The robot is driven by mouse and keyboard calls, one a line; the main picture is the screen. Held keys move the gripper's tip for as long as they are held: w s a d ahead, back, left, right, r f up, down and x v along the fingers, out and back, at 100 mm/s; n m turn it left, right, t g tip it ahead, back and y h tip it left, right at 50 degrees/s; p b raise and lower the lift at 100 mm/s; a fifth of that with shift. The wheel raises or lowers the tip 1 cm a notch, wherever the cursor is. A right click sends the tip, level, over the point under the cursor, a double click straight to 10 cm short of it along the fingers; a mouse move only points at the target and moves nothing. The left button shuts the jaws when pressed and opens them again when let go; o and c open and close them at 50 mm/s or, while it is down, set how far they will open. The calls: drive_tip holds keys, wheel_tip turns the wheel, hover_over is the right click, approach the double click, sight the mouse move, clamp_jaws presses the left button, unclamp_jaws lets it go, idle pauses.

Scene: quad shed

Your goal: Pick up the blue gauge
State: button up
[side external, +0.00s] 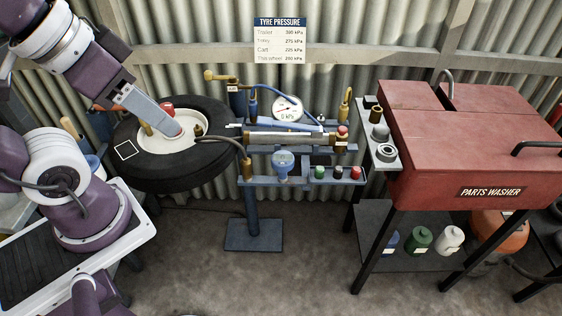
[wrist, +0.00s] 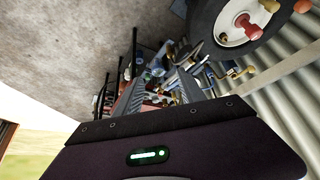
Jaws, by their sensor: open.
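The blue gauge (side external: 283,162) is a small blue-rimmed dial in the side view. It stands upright at the front of the blue stand (side external: 254,205), left of several small coloured caps. My gripper (side external: 178,133) is over the pale hub of the black tyre, well left of the gauge and apart from it. In the wrist view, my gripper (wrist: 160,92) has its two grey fingers spread with nothing held between them. Small stand parts show beyond the fingers there, too small to single out the gauge surely.
The black tyre (side external: 180,180) lies at the left of the stand. A white pressure dial (side external: 288,108), hoses and a horizontal metal cylinder (side external: 280,138) sit behind the gauge. The red parts washer (side external: 470,140) stands to the right. The floor in front is clear.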

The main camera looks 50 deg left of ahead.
drive_tip(key=o, duration=0.5)
drive_tip(key=shift+c, duration=0.2)
drive_tip(key=n+g, duration=0.5)
drive_tip(key=n, duration=0.6)
hover_over(283, 158)
wheel_tip(283, 158, down, 17)
drive_tip(key=shift+f, duration=0.1)
drive_tip(key=shift+g, duration=0.3)
wheel_tip(283, 158, down, 8)
drive_tip(key=shift+r, duration=0.1)
drive_tip(key=shift+c, duration=0.4)
